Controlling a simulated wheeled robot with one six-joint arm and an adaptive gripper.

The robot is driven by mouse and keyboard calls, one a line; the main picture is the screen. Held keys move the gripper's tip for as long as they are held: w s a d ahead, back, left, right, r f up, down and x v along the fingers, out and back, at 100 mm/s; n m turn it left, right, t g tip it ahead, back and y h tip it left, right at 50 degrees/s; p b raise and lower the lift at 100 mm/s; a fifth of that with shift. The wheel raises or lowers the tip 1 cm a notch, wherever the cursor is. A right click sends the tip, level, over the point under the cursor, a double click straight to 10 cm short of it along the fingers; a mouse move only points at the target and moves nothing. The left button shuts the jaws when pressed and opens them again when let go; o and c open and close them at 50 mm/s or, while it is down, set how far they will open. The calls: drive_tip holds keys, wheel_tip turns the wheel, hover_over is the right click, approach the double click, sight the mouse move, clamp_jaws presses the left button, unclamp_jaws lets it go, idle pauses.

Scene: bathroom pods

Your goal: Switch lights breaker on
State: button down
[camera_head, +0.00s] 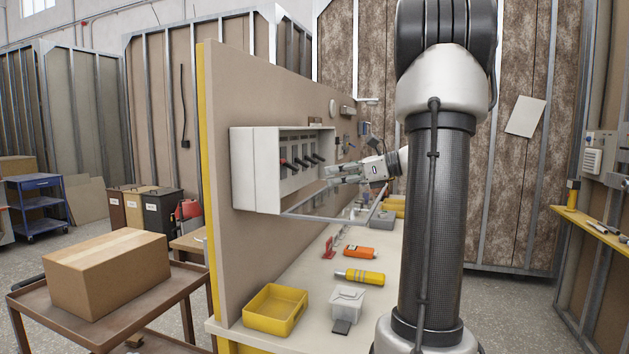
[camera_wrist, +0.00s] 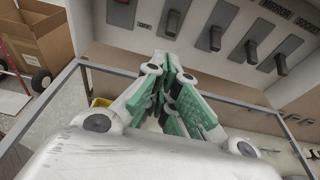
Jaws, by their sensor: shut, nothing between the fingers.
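The breaker box (camera_head: 256,170) is a pale grey case on the upright panel, with its lid hanging open below. A row of several dark switches (camera_head: 301,163) shows in it; the leftmost has some red. In the wrist view, one switch lever (camera_wrist: 175,18) stands just beyond my fingertips, with another lever (camera_wrist: 214,38) to its right. Labels reading like MIRROR and SOCKET show at the right; I cannot read which lever is for lights. My gripper (camera_head: 331,177) is in front of the box, shut and empty. Its green-padded fingers (camera_wrist: 172,68) are together. I cannot tell whether they touch a lever.
The open lid (camera_head: 325,216) juts out under my gripper. The workbench (camera_head: 290,340) below holds a yellow bin (camera_head: 275,306), a yellow-handled tool (camera_head: 360,277), an orange tool (camera_head: 360,252) and a white box (camera_head: 346,302). A cardboard box (camera_head: 110,275) sits on a cart at left.

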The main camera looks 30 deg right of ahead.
sight(292, 167)
drive_tip(key=x, duration=0.9)
drive_tip(key=shift+w, duration=0.15)
drive_tip(key=shift+s+d+r+g+h, duration=0.1)
drive_tip(key=shift+s+r+g+h, duration=0.15)
drive_tip(key=shift+r+g+h, duration=0.25)
drive_tip(key=shift+s+r+g+h, duration=0.1)
drive_tip(key=shift+r+g+h, duration=0.2)
drive_tip(key=shift+g, duration=0.2)
drive_tip(key=r+g+h, duration=0.2)
drive_tip(key=g, duration=0.1)
drive_tip(key=shift+s+d, duration=0.25)
drive_tip(key=shift+s, duration=0.05)
drive_tip(key=shift+r, duration=0.75)
